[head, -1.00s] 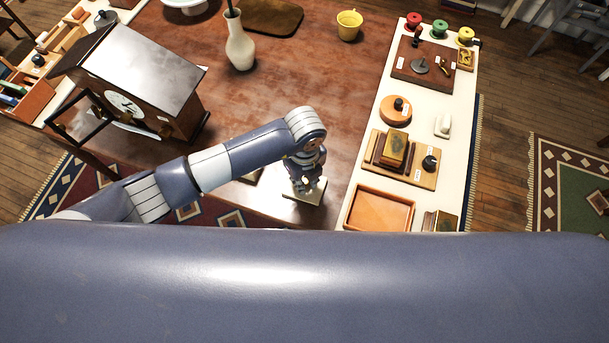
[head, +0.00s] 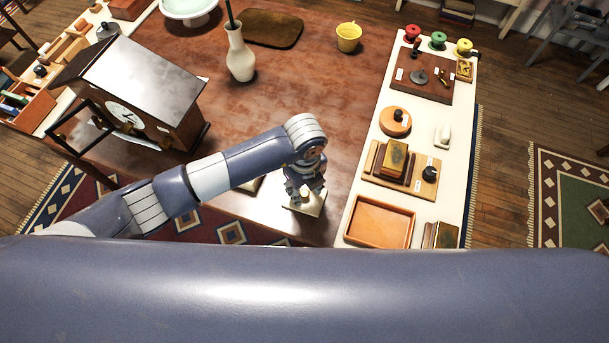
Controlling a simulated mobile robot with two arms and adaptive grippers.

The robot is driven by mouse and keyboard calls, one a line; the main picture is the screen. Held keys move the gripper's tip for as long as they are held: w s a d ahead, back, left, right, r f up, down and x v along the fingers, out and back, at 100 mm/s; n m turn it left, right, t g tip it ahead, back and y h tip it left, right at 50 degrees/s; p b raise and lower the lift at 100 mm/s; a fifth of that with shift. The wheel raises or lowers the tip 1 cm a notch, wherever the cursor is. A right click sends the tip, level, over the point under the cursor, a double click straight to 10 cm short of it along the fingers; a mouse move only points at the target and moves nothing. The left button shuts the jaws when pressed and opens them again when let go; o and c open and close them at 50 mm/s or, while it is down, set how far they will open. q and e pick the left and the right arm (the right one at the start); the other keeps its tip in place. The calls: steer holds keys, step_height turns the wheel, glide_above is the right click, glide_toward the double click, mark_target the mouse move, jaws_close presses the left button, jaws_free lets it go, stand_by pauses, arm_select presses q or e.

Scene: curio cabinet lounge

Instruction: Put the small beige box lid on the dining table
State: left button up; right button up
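The small beige lid (head: 310,208) is a pale flat square near the front edge of the dining table (head: 240,115), seen in the head view. My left gripper (head: 304,196) points down right over it, and its fingers cover the lid's middle. I cannot tell whether the fingers grip the lid, or whether it rests on the wood or hangs just above. Another pale beige piece (head: 252,184) shows partly behind my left forearm; it may be the box. My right gripper is not in view.
A dark clock (head: 150,80) stands on the left of the table. A white vase (head: 240,58), a brown board (head: 270,28) and a yellow cup (head: 348,38) are farther back. An orange tray (head: 379,222) sits on the white side surface at right. The table's middle is clear.

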mark_target(305, 193)
arm_select(q)
step_height(305, 193, up, 10)
steer(key=b, duration=0.2)
steer(key=shift+r, duration=0.25)
